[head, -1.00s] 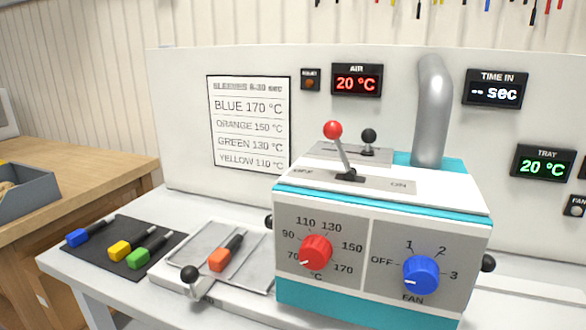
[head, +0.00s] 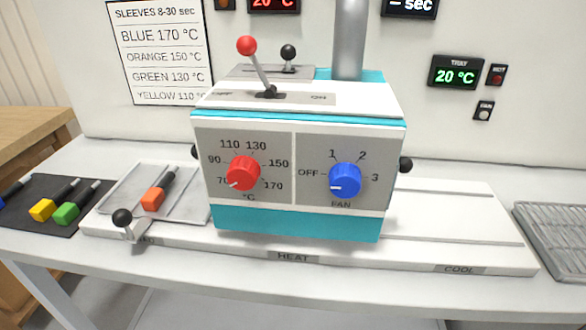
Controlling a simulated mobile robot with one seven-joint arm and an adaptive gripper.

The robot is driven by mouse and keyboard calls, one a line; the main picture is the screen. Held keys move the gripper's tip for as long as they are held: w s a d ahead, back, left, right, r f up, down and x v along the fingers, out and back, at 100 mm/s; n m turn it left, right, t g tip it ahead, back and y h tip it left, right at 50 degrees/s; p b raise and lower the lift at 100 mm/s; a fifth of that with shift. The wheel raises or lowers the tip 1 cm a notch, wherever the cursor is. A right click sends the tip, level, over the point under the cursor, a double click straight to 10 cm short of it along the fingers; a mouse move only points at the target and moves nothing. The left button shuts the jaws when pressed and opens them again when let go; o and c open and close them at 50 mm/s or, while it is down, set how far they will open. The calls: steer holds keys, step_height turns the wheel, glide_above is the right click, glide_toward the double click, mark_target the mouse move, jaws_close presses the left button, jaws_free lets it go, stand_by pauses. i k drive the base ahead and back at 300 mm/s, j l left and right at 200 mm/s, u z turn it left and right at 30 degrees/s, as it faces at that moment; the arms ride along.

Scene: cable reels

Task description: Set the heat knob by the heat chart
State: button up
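The red heat knob (head: 243,174) is on the left front panel of the teal and white heater box (head: 297,225). Its dial reads from 70 to 170 °C, and its white mark points lower left, by 70. The heat chart (head: 160,50) on the back panel lists blue 170, orange 150, green 130 and yellow 110 °C. A piece with an orange block (head: 153,198) and a dark shaft lies in the metal tray (head: 120,205) left of the heater. My gripper is not in view.
The blue fan knob (head: 345,180) points lower left, near OFF. A red-tipped lever (head: 247,46) leans left on top. Yellow (head: 43,209), green (head: 67,213) and blue pieces lie on a dark mat at left. A wire rack (head: 560,235) is at right. The tray display (head: 455,76) reads 20 °C.

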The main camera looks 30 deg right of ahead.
mark_target(244, 172)
steer(key=k+l+u, duration=0.2)
steer(key=u, duration=0.15)
steer(key=k+l+u, duration=0.1)
steer(key=k+u, duration=0.45)
steer(key=u, duration=0.15)
